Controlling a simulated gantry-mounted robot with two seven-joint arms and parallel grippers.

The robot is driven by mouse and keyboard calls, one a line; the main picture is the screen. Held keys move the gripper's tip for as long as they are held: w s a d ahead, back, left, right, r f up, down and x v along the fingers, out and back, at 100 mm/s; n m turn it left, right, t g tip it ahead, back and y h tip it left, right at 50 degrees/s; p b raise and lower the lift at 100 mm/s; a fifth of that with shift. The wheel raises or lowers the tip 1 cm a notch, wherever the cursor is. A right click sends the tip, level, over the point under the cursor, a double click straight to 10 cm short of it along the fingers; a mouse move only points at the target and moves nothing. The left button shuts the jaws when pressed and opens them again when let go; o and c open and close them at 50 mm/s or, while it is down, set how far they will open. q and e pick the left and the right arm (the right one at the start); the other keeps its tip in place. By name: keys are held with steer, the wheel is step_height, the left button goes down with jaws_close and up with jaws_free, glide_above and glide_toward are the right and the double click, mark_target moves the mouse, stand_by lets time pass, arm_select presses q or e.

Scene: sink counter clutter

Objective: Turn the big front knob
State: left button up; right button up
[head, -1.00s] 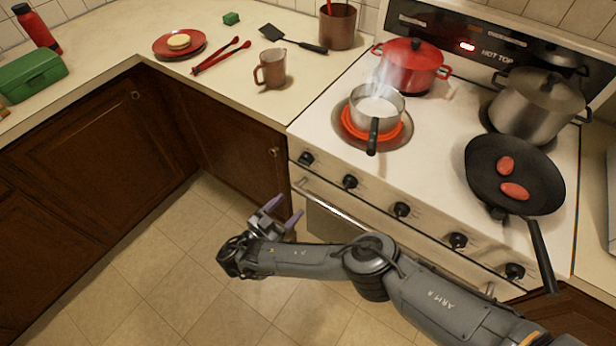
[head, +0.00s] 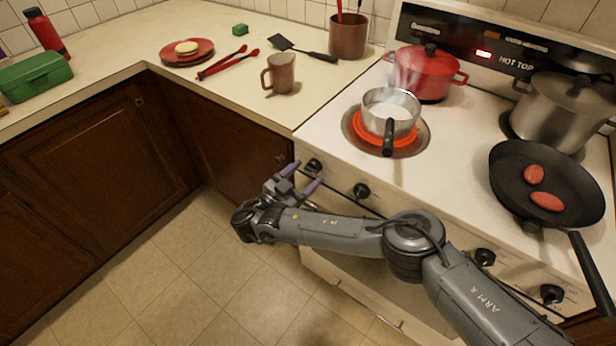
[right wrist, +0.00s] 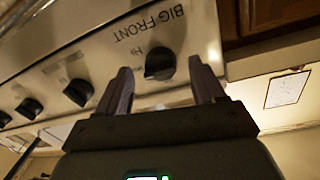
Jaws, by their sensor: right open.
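The big front knob (head: 314,165) is the black knob at the left end of the stove's front panel. In the right wrist view the knob (right wrist: 160,63) shows under the upside-down label BIG FRONT (right wrist: 149,24). My right gripper (head: 302,176) is open, its purple-grey fingers pointing at the panel close to this knob. In the right wrist view the knob lies between the two fingertips (right wrist: 160,75), a little ahead of them; contact cannot be told. My left gripper is not in view.
More knobs (head: 361,190) run along the panel to the right, partly hidden by my right arm. A steaming saucepan (head: 391,112) sits on a glowing burner, its handle toward the front. A frying pan's handle (head: 592,270) overhangs the front edge at right. The floor (head: 190,280) is clear.

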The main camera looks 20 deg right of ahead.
steer(key=shift+x, duration=0.95)
steer(key=shift+c, duration=0.4)
steer(key=c, duration=0.9)
